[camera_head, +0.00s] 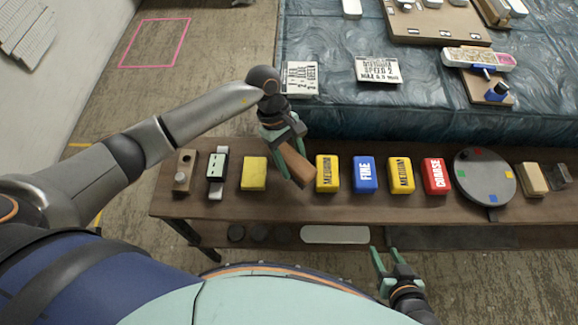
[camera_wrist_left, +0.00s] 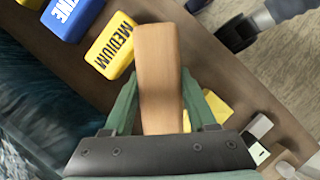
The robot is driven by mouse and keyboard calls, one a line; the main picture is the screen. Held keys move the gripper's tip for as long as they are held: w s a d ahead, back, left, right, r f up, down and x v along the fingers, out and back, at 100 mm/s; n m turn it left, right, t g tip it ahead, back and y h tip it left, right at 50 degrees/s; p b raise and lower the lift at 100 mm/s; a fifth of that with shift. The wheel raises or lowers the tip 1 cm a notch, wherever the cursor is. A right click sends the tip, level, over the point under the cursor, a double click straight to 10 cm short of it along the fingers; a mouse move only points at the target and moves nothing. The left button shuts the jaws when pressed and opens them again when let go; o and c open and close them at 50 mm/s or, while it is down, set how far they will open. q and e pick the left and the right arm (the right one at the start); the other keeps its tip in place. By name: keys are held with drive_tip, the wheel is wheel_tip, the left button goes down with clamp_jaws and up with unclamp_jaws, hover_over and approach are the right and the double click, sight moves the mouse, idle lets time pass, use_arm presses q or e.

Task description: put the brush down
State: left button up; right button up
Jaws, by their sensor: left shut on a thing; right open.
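The brush shows as a brown wooden block (camera_head: 297,164) in my left gripper (camera_head: 284,147), over the wooden bench between the plain yellow block and the first yellow MEDIUM block. In the left wrist view the brush (camera_wrist_left: 158,75) stands out between the two green fingers (camera_wrist_left: 160,105), which are shut on it. Its bristles cannot be made out. I cannot tell whether it touches the bench top (camera_head: 225,208). My right gripper (camera_head: 390,262) is open and empty, in front of the bench's near edge.
On the bench stand a plain yellow block (camera_head: 253,173), yellow MEDIUM blocks (camera_head: 327,173), a blue FINE block (camera_head: 365,174), a red COARSE block (camera_head: 436,176) and a round grey disc (camera_head: 484,178). A teal covered surface (camera_head: 340,110) lies behind. The bench's front strip is clear.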

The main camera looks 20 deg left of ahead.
sight(289, 169)
use_arm(q)
drive_tip(key=shift+w+a+f, duration=0.1)
drive_tip(key=shift+a+f, duration=0.1)
drive_tip(key=shift+f, duration=0.05)
drive_tip(key=shift+w+a+f, duration=0.1)
drive_tip(key=shift+a+f, duration=0.05)
drive_tip(key=shift+f, duration=0.8)
drive_tip(key=shift+a+f, duration=0.15)
drive_tip(key=shift+f, duration=0.8)
use_arm(e)
drive_tip(key=shift+w+r, duration=0.1)
drive_tip(key=shift+r, duration=0.1)
use_arm(q)
drive_tip(key=shift+f, duration=0.2)
drive_tip(key=o, duration=1.2)
use_arm(e)
drive_tip(key=shift+a, duration=0.1)
use_arm(q)
drive_tip(key=shift+r, duration=0.1)
use_arm(e)
drive_tip(key=shift+w, duration=0.1)
